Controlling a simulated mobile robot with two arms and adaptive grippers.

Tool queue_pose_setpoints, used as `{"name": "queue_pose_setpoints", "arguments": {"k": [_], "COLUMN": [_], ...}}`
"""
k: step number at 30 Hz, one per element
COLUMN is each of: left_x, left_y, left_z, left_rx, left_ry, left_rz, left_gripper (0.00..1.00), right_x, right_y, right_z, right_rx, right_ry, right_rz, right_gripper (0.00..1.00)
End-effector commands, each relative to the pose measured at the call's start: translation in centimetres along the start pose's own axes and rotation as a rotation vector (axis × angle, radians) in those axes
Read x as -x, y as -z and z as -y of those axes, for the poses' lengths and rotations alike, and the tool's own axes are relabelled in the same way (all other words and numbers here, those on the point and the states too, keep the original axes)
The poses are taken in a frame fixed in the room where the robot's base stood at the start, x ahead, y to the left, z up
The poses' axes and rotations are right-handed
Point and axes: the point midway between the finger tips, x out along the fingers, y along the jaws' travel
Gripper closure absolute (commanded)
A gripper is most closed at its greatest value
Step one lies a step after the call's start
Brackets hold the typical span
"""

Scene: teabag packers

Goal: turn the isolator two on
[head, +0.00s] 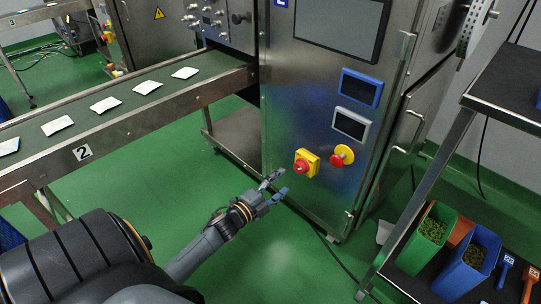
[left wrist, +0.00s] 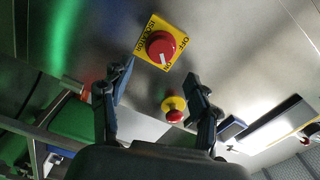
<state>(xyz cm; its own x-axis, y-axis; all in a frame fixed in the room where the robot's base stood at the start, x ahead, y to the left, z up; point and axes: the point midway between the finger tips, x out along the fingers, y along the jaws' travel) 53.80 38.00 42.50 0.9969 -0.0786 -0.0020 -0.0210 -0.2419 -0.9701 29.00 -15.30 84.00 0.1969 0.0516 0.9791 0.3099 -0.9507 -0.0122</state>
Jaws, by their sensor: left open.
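The isolator is a red rotary knob on a square yellow plate (head: 301,167), on the front of the steel machine (head: 300,105). In the left wrist view the isolator (left wrist: 160,47) shows ISOLATOR, OFF and ON lettering. A white mark on the knob appears to point toward ON. My left gripper (head: 277,184) is open and empty, in front of the panel, left of and below the isolator in the head view. In the left wrist view the isolator lies just beyond the gap between its fingertips (left wrist: 161,74), apart from them. My right gripper is out of view.
A red mushroom button on a round yellow base (head: 342,156) sits close beside the isolator. Two small screens (head: 350,123) are above it. Conveyor 2 (head: 150,110) carries white teabag packets on the left. A dark shelf rack (head: 430,160) with coloured bins stands on the right.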

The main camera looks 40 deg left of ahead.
Motion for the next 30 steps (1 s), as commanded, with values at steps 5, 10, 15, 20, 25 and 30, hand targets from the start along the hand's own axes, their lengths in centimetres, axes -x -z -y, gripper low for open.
{"name": "queue_pose_setpoints", "arguments": {"k": [5,10,15,20,25,30], "left_x": [3.2,4.6,4.8,4.8,4.8,4.7], "left_y": [0.0,0.0,0.0,0.0,0.0,0.5], "left_z": [-0.1,-0.1,0.0,0.0,0.0,0.2], "left_rx": [0.001,0.002,0.001,0.001,0.001,0.009], "left_ry": [-0.001,0.0,0.001,0.001,0.001,0.007], "left_rz": [0.0,0.0,0.0,0.0,0.0,-0.01], "left_gripper": [0.39,0.39,0.39,0.39,0.39,0.39], "right_x": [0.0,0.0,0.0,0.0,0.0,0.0], "right_y": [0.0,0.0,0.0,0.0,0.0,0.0], "right_z": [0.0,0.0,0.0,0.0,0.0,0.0], "right_rx": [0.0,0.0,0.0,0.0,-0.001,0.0], "right_ry": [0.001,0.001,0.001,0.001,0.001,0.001], "right_rz": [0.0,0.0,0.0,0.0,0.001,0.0], "right_gripper": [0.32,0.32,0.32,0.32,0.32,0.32]}}
